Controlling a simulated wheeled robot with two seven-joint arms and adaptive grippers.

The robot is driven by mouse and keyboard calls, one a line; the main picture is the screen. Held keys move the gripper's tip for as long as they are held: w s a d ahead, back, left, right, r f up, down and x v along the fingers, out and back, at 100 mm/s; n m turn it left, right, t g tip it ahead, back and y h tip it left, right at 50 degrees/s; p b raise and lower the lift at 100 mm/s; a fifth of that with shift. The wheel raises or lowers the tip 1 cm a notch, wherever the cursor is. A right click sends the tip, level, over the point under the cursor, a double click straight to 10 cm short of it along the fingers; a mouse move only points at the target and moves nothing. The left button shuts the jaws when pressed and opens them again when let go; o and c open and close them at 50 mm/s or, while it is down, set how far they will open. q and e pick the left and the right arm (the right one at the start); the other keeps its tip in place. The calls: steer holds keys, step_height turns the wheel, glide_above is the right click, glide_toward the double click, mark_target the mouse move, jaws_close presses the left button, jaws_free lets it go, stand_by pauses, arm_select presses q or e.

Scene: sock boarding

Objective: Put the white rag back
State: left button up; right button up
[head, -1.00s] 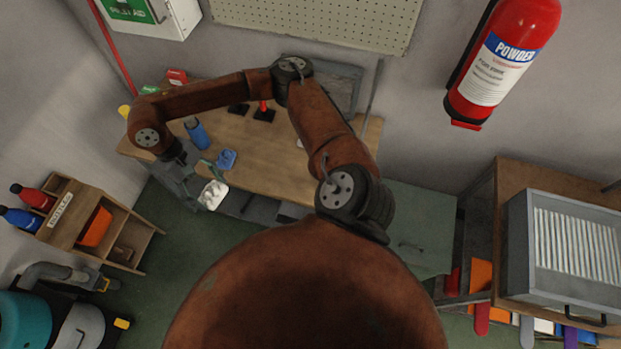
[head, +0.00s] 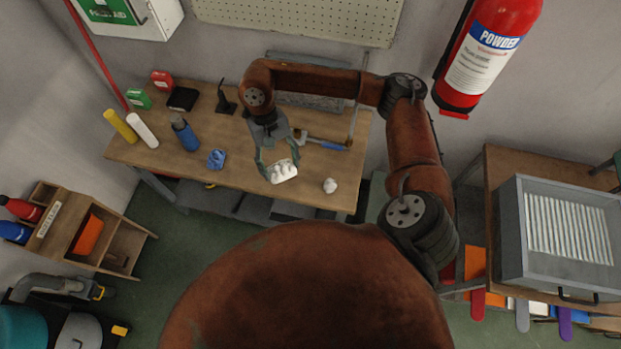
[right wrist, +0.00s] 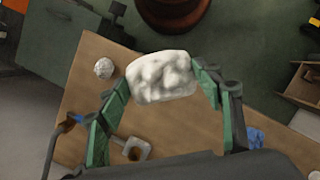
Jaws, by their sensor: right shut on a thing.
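My right gripper (head: 278,160) is shut on a lumpy white rag (head: 284,172). It holds the rag above the front part of the wooden workbench (head: 235,130). In the right wrist view the white rag (right wrist: 162,77) sits between the green fingertips of the gripper (right wrist: 165,85), with bare bench top behind it. A smaller crumpled white ball (head: 330,185) lies on the bench to the right of the held rag, near the front edge; it also shows in the wrist view (right wrist: 104,68). My left gripper is not in view.
A blue rag (head: 216,158) and a blue bottle (head: 185,133) stand left of the gripper. Yellow (head: 120,126) and white (head: 144,130) cylinders are at the bench's left. A blue-handled tool (head: 328,145) lies behind the white ball. A fire extinguisher (head: 487,55) hangs at right.

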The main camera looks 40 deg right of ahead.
steer(key=s+a+f+m+t+y+b, duration=0.1)
steer(key=s+a+f+m+t, duration=0.15)
steer(key=m, duration=1.05)
steer(key=s+a+f+m+t+y+b, duration=0.1)
steer(key=s+f+m+t, duration=0.25)
steer(key=m, duration=0.85)
steer(key=shift+m, duration=0.5)
steer(key=w+d+f, duration=0.2)
steer(key=d, duration=0.1)
steer(key=w+d+f, duration=0.6)
steer(key=d, duration=0.1)
steer(key=shift+f, duration=0.1)
steer(key=shift+w+d+f, duration=0.2)
steer(key=shift+d+f, duration=0.1)
steer(key=shift+f, duration=0.2)
steer(key=shift+d+f+p, duration=0.1)
steer(key=shift+f+p, duration=0.2)
steer(key=shift+f, duration=1.4)
steer(key=shift+w, duration=0.1)
